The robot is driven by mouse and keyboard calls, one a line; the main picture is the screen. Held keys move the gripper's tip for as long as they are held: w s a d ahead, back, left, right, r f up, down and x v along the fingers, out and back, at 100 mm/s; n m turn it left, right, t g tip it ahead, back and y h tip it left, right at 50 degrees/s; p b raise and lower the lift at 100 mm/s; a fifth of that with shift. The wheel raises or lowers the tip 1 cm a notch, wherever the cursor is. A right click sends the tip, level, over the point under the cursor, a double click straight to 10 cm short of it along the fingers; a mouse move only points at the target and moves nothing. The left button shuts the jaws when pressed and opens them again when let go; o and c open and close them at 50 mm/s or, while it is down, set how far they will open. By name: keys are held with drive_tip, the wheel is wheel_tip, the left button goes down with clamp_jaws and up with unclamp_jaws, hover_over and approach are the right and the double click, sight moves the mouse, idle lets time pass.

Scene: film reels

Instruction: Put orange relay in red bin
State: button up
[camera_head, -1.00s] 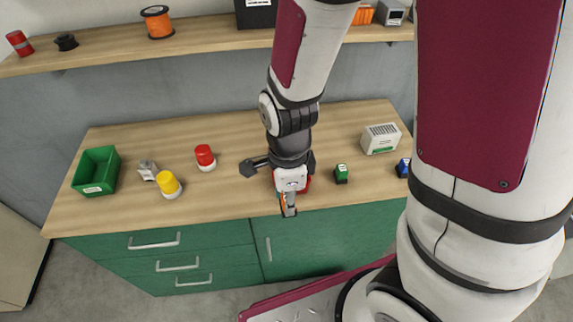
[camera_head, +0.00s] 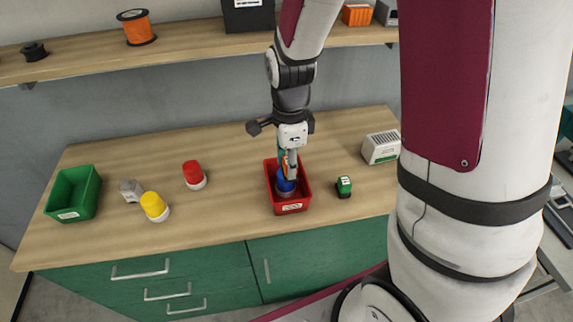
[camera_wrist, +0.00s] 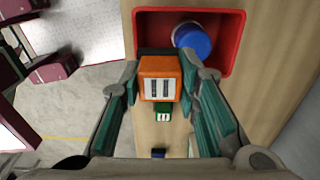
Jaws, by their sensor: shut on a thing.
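The orange relay (camera_wrist: 160,67) is held between the two fingers of my gripper (camera_wrist: 161,62) in the wrist view, its pale marked end facing the camera. In the head view my gripper (camera_head: 287,170) points down over the red bin (camera_head: 292,208), and only a sliver of orange shows at its fingers. The red bin also shows in the wrist view (camera_wrist: 238,40), beyond the relay, which overlaps its near edge in the picture. A blue beacon with a pale base (camera_head: 284,184) stands inside the bin.
A green relay (camera_head: 344,187) and a white vented box (camera_head: 381,147) are right of the bin. A red beacon (camera_head: 193,171), a yellow beacon (camera_head: 154,206), a grey part (camera_head: 131,190) and a green bin (camera_head: 72,193) are left. The counter between red beacon and red bin is clear.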

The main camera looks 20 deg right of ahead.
drive_tip(key=shift+w+d, duration=0.1)
drive_tip(key=shift+w, duration=0.1)
drive_tip(key=shift+f+p, duration=0.3)
drive_tip(key=shift+f, duration=1.45)
drive_tip(key=shift+f, duration=0.65)
drive_tip(key=o, duration=1.2)
drive_tip(key=shift+c, duration=0.2)
